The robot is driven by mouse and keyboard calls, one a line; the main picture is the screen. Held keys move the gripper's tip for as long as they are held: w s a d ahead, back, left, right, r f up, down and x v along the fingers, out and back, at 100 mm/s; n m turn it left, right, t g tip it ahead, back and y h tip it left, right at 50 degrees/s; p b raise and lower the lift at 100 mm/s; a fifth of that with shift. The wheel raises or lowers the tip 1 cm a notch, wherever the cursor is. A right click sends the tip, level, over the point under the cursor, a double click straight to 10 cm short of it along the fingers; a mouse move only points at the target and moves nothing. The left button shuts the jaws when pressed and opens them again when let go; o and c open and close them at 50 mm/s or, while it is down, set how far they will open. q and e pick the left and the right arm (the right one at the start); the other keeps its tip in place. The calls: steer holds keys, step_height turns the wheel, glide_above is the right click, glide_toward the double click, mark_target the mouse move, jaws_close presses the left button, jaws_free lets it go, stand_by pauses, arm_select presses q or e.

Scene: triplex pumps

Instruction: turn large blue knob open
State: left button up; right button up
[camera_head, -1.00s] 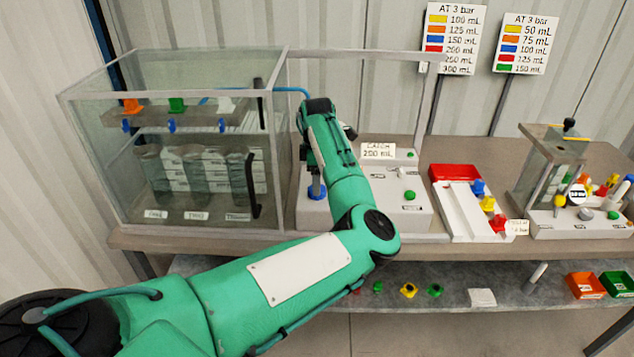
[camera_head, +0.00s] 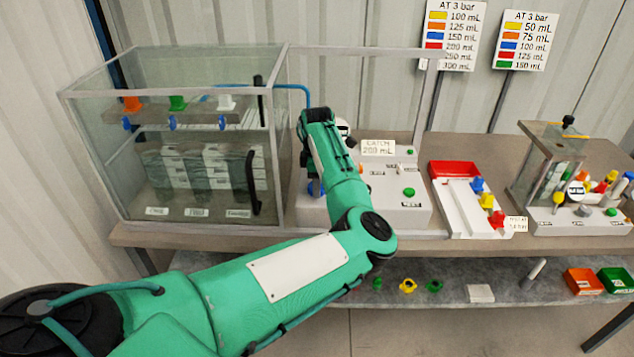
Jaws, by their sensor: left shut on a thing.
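The large blue knob (camera_head: 313,188) sits on the front left of the white control box (camera_head: 405,213). Only a small part of it shows beside my left arm. My left gripper (camera_head: 312,180) reaches down over the knob from above and is shut on it. The fingers are mostly hidden by my own wrist and forearm, so the exact grip does not show. My right gripper is not in view.
A clear glass cabinet (camera_head: 65,150) stands close to the left of the gripper. A sign reading CATCH 200 mL (camera_head: 378,147) and a green button (camera_head: 409,192) are on the box. A white tray (camera_head: 452,207) with coloured nozzles stands further right.

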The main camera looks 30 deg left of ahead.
arm_select(q)
steer(key=shift+r+m+p, duration=0.15)
steer(key=shift+m+p, duration=0.35)
steer(key=shift+p, duration=0.3)
steer(key=m+p, duration=1)
steer(key=p, duration=0.1)
steer(key=shift+a+r, duration=0.1)
steer(key=m+p, duration=0.3)
steer(key=m, duration=0.1)
steer(key=shift+m+p, duration=0.95)
steer(key=shift+m, duration=0.45)
steer(key=shift+f, duration=0.2)
steer(key=o, duration=1)
